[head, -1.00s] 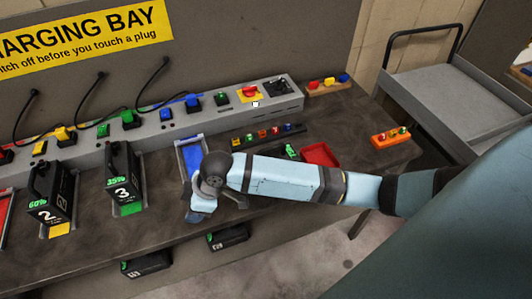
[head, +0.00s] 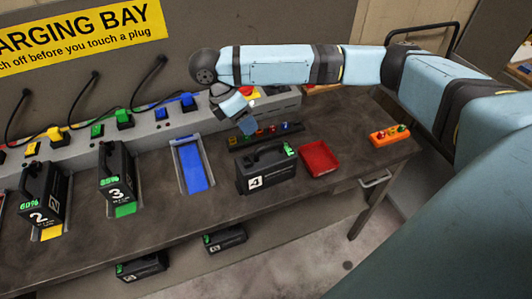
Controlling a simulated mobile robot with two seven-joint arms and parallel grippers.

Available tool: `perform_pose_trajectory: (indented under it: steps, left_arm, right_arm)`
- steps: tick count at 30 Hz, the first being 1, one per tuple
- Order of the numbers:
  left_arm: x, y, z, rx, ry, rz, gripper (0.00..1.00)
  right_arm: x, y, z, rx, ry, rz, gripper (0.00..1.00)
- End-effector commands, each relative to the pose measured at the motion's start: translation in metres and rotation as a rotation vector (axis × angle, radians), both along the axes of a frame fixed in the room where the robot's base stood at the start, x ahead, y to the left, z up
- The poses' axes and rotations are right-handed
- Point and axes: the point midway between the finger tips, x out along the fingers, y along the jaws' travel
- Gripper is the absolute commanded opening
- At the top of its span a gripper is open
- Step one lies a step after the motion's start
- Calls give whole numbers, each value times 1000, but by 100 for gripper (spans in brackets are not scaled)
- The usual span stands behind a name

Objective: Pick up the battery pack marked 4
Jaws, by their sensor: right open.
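The battery pack marked 4 (head: 266,171) is a black box with a top handle and a white 4 label. It stands upright on the bench, right of the empty blue-floored bay (head: 193,166) and left of the red tray. My right gripper (head: 247,121) is open and empty, above and behind the pack, with its fingers angled down near the row of small coloured parts. It is apart from the pack. My left gripper is not in view.
Packs marked 2 (head: 41,198) and 3 (head: 117,177) stand in bays at left. A red tray (head: 319,158) sits close to the right of pack 4, and an orange block (head: 390,135) lies further right. The grey charger strip (head: 150,127) runs behind. Bare bench lies in front.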

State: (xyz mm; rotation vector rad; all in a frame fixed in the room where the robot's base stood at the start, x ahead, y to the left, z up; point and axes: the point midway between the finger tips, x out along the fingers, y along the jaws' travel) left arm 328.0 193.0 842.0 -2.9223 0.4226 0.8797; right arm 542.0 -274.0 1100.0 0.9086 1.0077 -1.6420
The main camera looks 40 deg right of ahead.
Motion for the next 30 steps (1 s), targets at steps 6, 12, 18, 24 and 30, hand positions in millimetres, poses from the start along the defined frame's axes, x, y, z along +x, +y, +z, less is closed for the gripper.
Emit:
perform_pose_trajectory:
  steps: [6,12,18,24,30]
  left_arm:
    - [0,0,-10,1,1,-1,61]
    - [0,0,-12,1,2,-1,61]
    - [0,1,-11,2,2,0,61]
    - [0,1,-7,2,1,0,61]
    - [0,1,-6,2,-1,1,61]
  right_arm:
    - [-11,-14,-41,2,2,0,45]
    - [-15,-19,-52,2,-1,1,45]
    - [-22,-27,-66,2,1,-1,45]
    - [-32,-38,-90,2,0,0,45]
    - [-33,-40,-96,4,-4,0,45]
